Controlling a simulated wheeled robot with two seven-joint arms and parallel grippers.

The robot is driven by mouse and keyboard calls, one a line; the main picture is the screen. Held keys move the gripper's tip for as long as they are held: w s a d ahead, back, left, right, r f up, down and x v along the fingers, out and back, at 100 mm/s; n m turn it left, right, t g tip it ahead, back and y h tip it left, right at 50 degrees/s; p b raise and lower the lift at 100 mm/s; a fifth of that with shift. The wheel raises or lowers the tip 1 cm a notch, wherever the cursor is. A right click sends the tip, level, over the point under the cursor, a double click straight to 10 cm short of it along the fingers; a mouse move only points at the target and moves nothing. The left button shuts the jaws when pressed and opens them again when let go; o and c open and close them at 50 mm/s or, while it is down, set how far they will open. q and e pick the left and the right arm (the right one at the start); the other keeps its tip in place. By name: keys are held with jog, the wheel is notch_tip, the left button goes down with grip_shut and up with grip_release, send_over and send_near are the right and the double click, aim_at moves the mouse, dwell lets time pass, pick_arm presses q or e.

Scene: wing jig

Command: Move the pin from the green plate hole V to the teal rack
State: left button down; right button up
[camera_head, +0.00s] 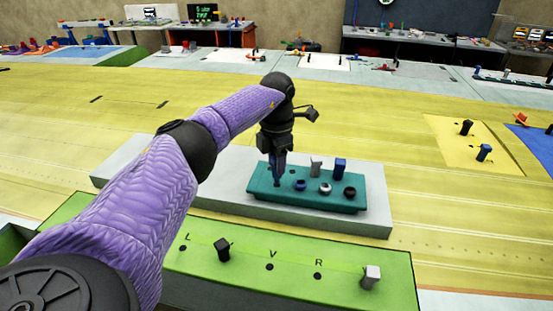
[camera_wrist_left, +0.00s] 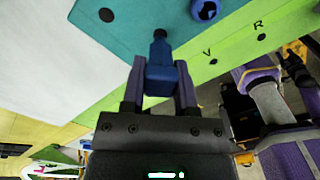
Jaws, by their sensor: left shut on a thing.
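My left gripper (camera_head: 278,178) is shut on a blue pin (camera_wrist_left: 160,58) and holds it pointing down at the left end of the teal rack (camera_head: 262,197). In the left wrist view the pin's tip is at a dark rack hole (camera_wrist_left: 160,34). I cannot tell whether the tip is inside it. On the green plate (camera_head: 205,283), hole V (camera_head: 270,267) is empty; it also shows empty in the left wrist view (camera_wrist_left: 213,61). My right gripper is not identifiable in these views.
The rack also holds a grey pin (camera_head: 316,167) and a blue pin (camera_head: 340,168) at the back, with several ringed or dark holes in front. The green plate carries a black pin (camera_head: 222,249) and a grey pin (camera_head: 370,277). A yellow plate (camera_head: 455,150) with pins lies right.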

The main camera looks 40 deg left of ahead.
dwell(0.3)
pick_arm(q)
jog(key=shift+f+b, duration=0.95)
jog(key=shift+f, duration=0.5)
jog(key=shift+c, duration=1.5)
grip_release()
notch_tip(320, 180, up, 10)
jog(key=shift+r+p, duration=0.15)
jog(key=shift+p, duration=0.2)
notch_tip(320, 180, up, 7)
jog(key=p, duration=0.8)
jog(key=shift+f+p, duration=0.2)
jog(key=shift+p, duration=0.2)
